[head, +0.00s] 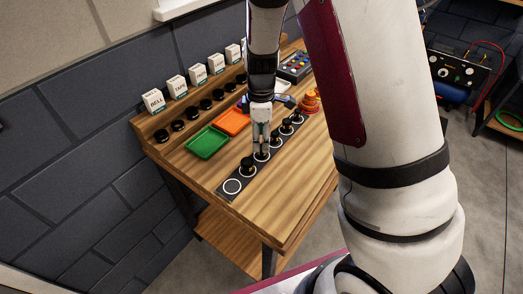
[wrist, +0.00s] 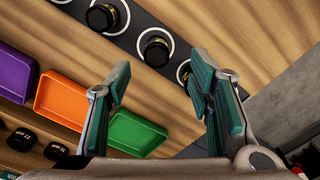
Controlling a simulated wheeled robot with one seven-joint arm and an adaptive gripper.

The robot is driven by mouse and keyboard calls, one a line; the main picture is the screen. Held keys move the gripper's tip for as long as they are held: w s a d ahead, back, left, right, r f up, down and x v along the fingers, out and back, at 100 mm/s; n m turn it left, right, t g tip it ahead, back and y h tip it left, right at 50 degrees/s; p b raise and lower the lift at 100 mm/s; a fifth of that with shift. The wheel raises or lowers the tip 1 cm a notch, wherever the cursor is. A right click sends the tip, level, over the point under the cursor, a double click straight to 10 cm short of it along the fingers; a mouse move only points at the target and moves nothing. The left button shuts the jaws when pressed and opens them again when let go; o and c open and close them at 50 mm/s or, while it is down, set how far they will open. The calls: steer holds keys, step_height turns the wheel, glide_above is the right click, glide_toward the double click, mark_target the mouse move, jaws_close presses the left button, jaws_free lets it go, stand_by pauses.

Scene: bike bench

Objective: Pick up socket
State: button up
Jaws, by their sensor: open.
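Several black sockets stand on a dark strip (head: 215,192) with white circles along the bench. The nearest circle in the head view is empty, and a socket (head: 247,166) stands in the circle beside it. My gripper (head: 261,148) points down over the strip, just beyond that socket. In the wrist view my gripper (wrist: 162,78) is open and empty. One socket (wrist: 155,50) shows between and ahead of the fingertips. Another socket (wrist: 102,17) is to the upper left.
A green tray (head: 207,142) and an orange tray (head: 232,121) lie left of the strip; a purple tray (wrist: 15,78) shows in the wrist view. Labelled boxes (head: 154,101) and black round pieces (head: 162,135) line the back ledge. Bare wood (head: 285,190) lies right of the strip.

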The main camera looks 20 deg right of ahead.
steer(key=shift+w+d+f+p, duration=0.1)
steer(key=shift+f+p, duration=0.1)
steer(key=shift+f, duration=1.25)
steer(key=shift+d+f+p, duration=0.1)
steer(key=shift+f+p, duration=0.1)
steer(key=shift+f, duration=1.2)
jaws_close()
